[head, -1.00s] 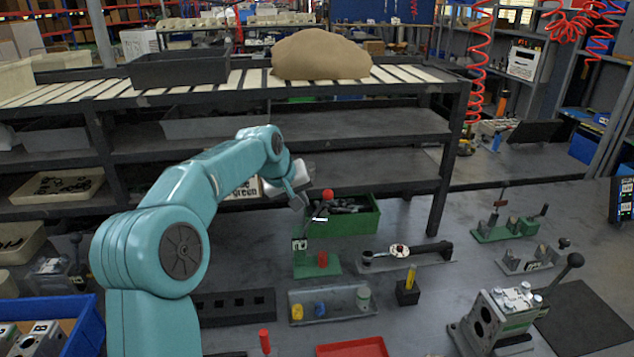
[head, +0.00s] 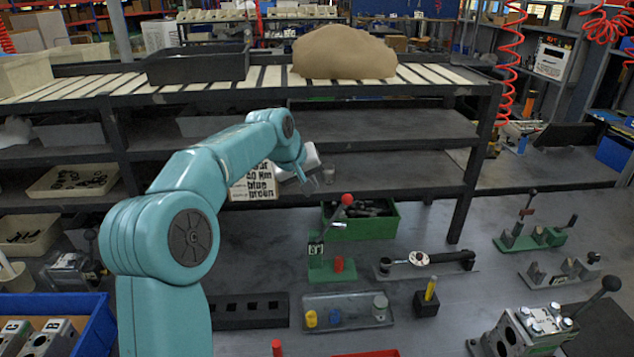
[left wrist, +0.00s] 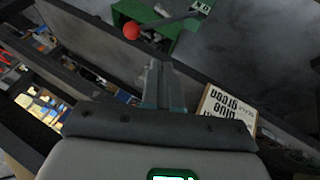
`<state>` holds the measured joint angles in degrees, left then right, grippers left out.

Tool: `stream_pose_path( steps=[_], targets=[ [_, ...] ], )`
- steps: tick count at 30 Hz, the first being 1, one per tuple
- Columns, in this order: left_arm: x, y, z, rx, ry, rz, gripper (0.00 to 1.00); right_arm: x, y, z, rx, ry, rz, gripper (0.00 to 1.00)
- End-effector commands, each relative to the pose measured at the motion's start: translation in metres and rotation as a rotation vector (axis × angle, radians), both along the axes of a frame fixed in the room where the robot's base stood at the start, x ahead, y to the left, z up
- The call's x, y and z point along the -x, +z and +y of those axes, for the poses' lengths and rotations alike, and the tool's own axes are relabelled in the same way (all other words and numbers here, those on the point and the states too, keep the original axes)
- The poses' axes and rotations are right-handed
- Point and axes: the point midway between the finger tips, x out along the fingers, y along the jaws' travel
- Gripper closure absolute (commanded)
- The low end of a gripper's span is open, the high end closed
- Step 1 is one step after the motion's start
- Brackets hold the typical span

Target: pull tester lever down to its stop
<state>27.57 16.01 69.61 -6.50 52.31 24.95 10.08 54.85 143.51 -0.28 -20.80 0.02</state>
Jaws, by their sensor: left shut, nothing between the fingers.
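The tester (head: 329,258) stands on the floor-like grey surface in the head view, with a green base and upright. Its dark lever slants up to the right and ends in a red ball knob (head: 347,199). The knob also shows in the left wrist view (left wrist: 131,30), beyond the fingertips and to their left. My left gripper (head: 316,183) is shut and empty. It is up and left of the knob in the head view, apart from it. Its fingers show at the middle of the left wrist view (left wrist: 160,68). My right gripper is in neither view.
A green bin (head: 375,222) of dark parts is right behind the lever. A sign with text (head: 255,188) stands behind my left forearm. A dark shelf rack (head: 400,168) spans the back. A grey tray with small cylinders (head: 347,316) lies in front of the tester.

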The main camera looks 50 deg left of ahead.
Motion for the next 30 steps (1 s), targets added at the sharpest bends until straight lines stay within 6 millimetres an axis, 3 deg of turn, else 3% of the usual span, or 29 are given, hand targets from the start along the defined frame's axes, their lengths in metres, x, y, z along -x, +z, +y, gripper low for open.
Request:
stream_pose_path(
  steps=[11,18,30],
  targets=[
    [-0.046,-0.066,0.011,0.002,0.001,0.003,1.0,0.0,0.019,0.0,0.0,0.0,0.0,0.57],
    [-0.075,-0.068,-0.004,-0.001,-0.001,0.0,1.0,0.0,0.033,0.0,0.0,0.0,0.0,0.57],
    [-0.08,-0.071,-0.007,-0.001,0.0,-0.001,1.0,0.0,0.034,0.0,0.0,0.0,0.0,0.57]
  ],
)
